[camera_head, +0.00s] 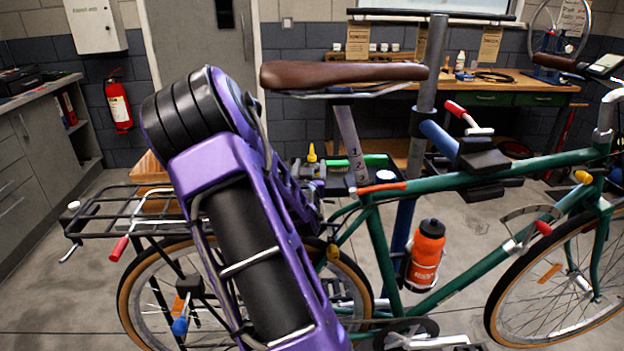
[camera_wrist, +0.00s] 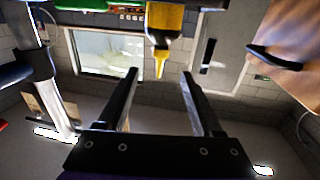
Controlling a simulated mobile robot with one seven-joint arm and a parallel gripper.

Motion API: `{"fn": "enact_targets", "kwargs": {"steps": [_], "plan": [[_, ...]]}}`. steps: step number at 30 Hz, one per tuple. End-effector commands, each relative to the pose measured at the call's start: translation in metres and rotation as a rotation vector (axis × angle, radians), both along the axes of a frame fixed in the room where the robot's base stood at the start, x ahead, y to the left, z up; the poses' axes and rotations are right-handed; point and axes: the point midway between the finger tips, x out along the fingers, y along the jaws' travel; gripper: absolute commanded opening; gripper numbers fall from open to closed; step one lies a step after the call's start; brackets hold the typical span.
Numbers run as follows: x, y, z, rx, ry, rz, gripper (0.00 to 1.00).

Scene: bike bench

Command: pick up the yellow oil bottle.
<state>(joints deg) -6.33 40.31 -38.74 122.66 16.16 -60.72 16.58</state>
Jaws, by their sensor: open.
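The yellow oil bottle (camera_head: 312,154) shows in the head view as a small yellow nozzle and top, just right of my purple arm; its lower part is hidden. In the wrist view the yellow bottle (camera_wrist: 167,22) is at the top centre, and its nozzle points down the picture. My gripper (camera_wrist: 160,76) is open, with nothing between its two dark fingers. The nozzle tip lines up with the gap between the fingertips, and the bottle appears beyond them.
A green bike with a brown saddle (camera_head: 345,73) is held by a grey stand post (camera_head: 430,70). A black rear rack (camera_head: 105,212) is at the left. A green-handled item (camera_head: 375,160) lies right of the bottle. A wooden surface (camera_wrist: 291,32) is at the wrist view's upper right.

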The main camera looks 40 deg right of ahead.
Motion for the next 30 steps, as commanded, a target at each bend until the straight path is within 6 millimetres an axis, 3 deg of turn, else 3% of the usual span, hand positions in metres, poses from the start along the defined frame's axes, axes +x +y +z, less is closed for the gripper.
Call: {"fn": "enact_targets", "kwargs": {"steps": [1,3,21,30], "plan": [[0.0,0.0,-0.014,-0.001,0.005,0.0,0.67],[0.002,-0.002,-0.021,-0.002,0.001,-0.001,0.67],[0.053,-0.046,-0.017,-0.001,-0.002,0.0,0.67],[0.057,-0.049,-0.017,0.0,-0.001,0.0,0.67]]}}
